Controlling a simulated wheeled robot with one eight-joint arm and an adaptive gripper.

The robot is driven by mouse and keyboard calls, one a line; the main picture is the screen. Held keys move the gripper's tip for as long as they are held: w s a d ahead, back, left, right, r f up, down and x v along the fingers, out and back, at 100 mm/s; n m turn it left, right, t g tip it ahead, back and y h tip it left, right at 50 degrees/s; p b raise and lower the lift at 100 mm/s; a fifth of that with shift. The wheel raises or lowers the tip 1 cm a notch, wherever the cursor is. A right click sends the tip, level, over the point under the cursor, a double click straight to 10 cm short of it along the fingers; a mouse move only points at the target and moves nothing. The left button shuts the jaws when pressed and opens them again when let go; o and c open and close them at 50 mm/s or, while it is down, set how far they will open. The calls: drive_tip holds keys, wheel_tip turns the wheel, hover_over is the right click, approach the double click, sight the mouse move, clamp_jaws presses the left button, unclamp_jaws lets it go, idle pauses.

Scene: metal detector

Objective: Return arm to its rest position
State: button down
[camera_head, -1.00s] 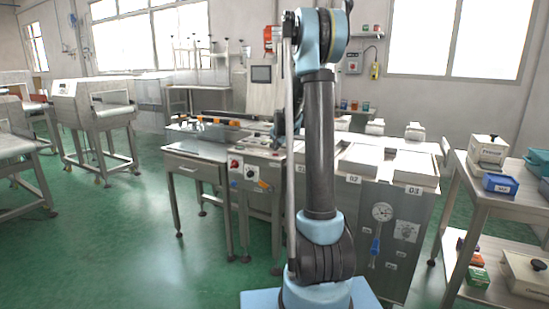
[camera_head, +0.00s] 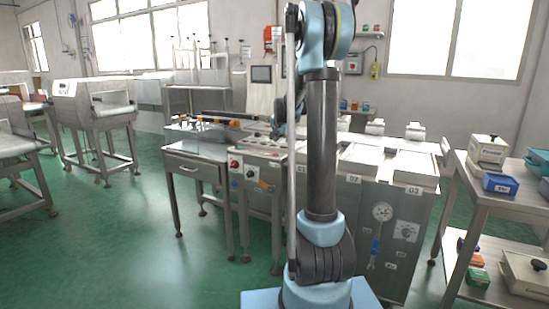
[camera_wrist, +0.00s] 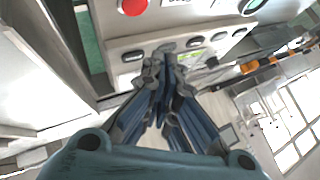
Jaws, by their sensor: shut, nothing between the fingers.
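My arm stands upright in the middle of the head view, with its elbow near the top edge and its forearm folded down behind the upper arm. My gripper (camera_wrist: 165,75) shows in the wrist view with its fingers together and nothing between them. In the head view my gripper is mostly hidden behind the arm. In the wrist view the fingers are in front of a metal control panel (camera_wrist: 125,55) with a red button (camera_wrist: 133,6) and several dark buttons. I cannot tell the exact gap to the panel.
A bench with a drawer (camera_head: 190,168) and a control box (camera_head: 258,172) stand left of my arm. A cabinet with white trays (camera_head: 400,215) stands right. A side table (camera_head: 478,195) with boxes is at far right. Green floor (camera_head: 110,240) is clear at left.

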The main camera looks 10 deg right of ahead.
drive_tip(key=shift+s, duration=0.1)
drive_tip(key=s+a+f+n+g, duration=0.1)
drive_tip(key=s+f+n+g, duration=0.2)
drive_tip(key=s, duration=1.8)
drive_tip(key=s+f+n+g, duration=0.2)
drive_tip(key=s+f+n, duration=0.15)
drive_tip(key=s, duration=1.75)
drive_tip(key=s+f+n+g, duration=0.1)
drive_tip(key=s+f, duration=0.3)
drive_tip(key=s, duration=0.3)
drive_tip(key=s+f+n+g, duration=0.1)
drive_tip(key=s+f, duration=0.3)
drive_tip(key=s, duration=0.3)
drive_tip(key=shift+n, duration=0.35)
drive_tip(key=shift+s+a, duration=0.1)
drive_tip(key=shift+w+f, duration=0.15)
drive_tip(key=shift+w, duration=0.3)
drive_tip(key=c, duration=2.4)
unclamp_jaws()
